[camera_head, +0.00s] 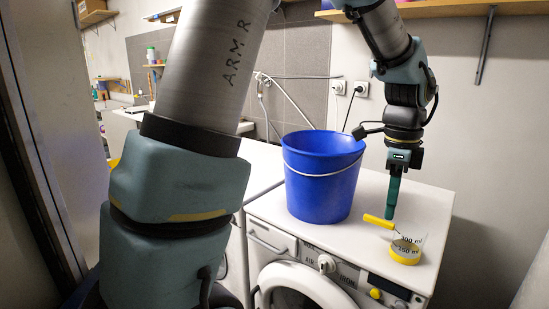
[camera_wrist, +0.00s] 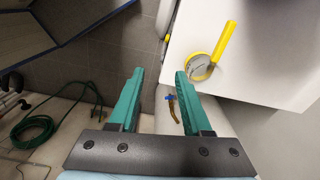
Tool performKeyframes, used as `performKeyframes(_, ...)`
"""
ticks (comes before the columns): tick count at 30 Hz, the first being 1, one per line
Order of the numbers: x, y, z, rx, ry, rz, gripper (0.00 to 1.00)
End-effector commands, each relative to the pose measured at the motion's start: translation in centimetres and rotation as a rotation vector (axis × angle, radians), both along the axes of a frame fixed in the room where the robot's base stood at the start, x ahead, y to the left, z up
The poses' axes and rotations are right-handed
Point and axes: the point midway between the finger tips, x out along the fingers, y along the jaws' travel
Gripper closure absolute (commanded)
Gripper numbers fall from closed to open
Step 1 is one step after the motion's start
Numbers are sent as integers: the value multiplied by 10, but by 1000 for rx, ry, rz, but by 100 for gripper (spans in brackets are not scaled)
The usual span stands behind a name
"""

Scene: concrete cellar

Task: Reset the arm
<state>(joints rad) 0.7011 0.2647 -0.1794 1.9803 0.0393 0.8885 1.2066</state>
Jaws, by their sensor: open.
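My gripper (camera_head: 391,213) points down above the right part of the white washing machine top (camera_head: 372,215), and its green fingers overlap edge-on in the head view. In the wrist view my gripper (camera_wrist: 159,78) shows its two fingers apart with nothing between them. A clear measuring cup with a yellow base and yellow handle (camera_head: 405,254) stands on the machine, close to the fingertips in the head view. In the wrist view the cup (camera_wrist: 199,68) lies just beyond the right fingertip, and I see no contact.
A blue bucket (camera_head: 322,178) stands on the machine left of my gripper. A wooden shelf (camera_head: 455,9) runs along the wall above. A green hose (camera_wrist: 33,131) lies on the floor at left in the wrist view.

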Motion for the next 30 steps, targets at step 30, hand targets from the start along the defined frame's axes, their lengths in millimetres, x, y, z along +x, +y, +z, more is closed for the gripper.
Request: performKeyframes(30,8,307,-65,-127,-54,1994,51)
